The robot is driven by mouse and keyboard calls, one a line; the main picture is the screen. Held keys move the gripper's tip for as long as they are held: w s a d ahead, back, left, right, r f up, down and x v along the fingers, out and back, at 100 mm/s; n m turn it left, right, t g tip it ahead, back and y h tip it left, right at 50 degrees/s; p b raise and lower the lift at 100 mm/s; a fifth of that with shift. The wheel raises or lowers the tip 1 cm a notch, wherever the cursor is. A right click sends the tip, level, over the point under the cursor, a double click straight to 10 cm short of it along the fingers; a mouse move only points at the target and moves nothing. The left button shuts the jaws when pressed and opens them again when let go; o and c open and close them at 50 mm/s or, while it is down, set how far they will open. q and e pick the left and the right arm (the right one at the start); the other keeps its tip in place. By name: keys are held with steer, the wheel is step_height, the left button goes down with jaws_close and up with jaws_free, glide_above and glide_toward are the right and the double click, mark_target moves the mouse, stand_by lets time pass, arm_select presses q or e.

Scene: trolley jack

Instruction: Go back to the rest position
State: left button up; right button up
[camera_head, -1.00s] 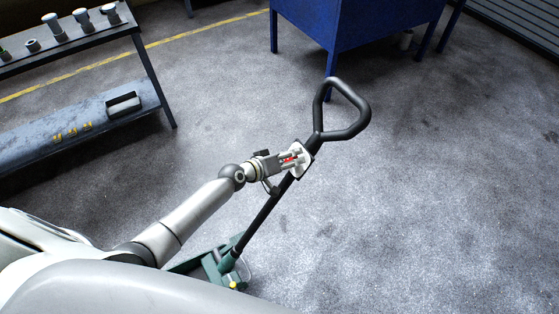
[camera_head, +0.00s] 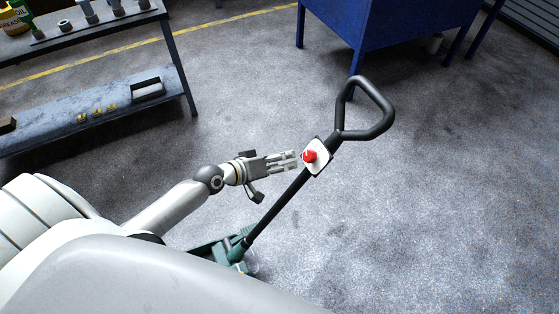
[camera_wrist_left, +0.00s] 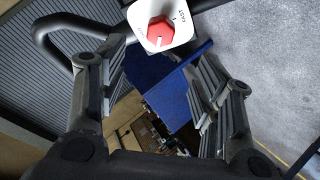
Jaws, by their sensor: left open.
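My left gripper (camera_head: 293,160) is open and empty, just left of the trolley jack's handle. In the left wrist view its fingers (camera_wrist_left: 160,95) are spread apart with nothing between them. The black handle (camera_head: 283,203) slants up to a looped grip (camera_head: 385,125). A white plate with a red knob (camera_head: 310,156) sits on the handle, apart from the fingertips. The red knob (camera_wrist_left: 160,32) also shows at the top of the left wrist view. The green jack base (camera_head: 212,247) is on the floor, partly hidden by my body. My right gripper is not in view.
A workbench (camera_head: 100,38) with several small parts on top and a lower shelf (camera_head: 60,120) stands at the upper left. A blue cabinet (camera_head: 395,30) on legs stands at the back. The concrete floor (camera_head: 470,210) to the right is clear.

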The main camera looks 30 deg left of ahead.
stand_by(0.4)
arm_select(q)
steer(key=s+a+f+g+y, duration=0.15)
steer(key=s+f, duration=0.25)
steer(key=f, duration=0.4)
steer(key=s+a+f+m+g+y, duration=0.15)
steer(key=s+f, duration=0.25)
steer(key=f, duration=0.4)
steer(key=s+a+f+g+y, duration=0.1)
steer(key=s+a+f+y, duration=0.15)
steer(key=s+f, duration=0.45)
steer(key=s+d+f+m+g, duration=0.1)
steer(key=s+f+m+g, duration=0.1)
steer(key=s+f, duration=1)
steer(key=shift+s+f+g, duration=0.3)
steer(key=shift+s+g, duration=0.2)
steer(key=shift+g, duration=0.3)
steer(key=s+d+f+m+g, duration=0.1)
steer(key=s, duration=0.3)
steer(key=s+d+f+m, duration=0.1)
steer(key=s+f, duration=0.1)
steer(key=s, duration=0.3)
steer(key=s+d+f+m+g, duration=0.1)
steer(key=s, duration=0.3)
steer(key=shift+s+d+f+g+y, duration=0.2)
steer(key=shift+s+f+g+y, duration=0.1)
steer(key=shift+s, duration=0.1)
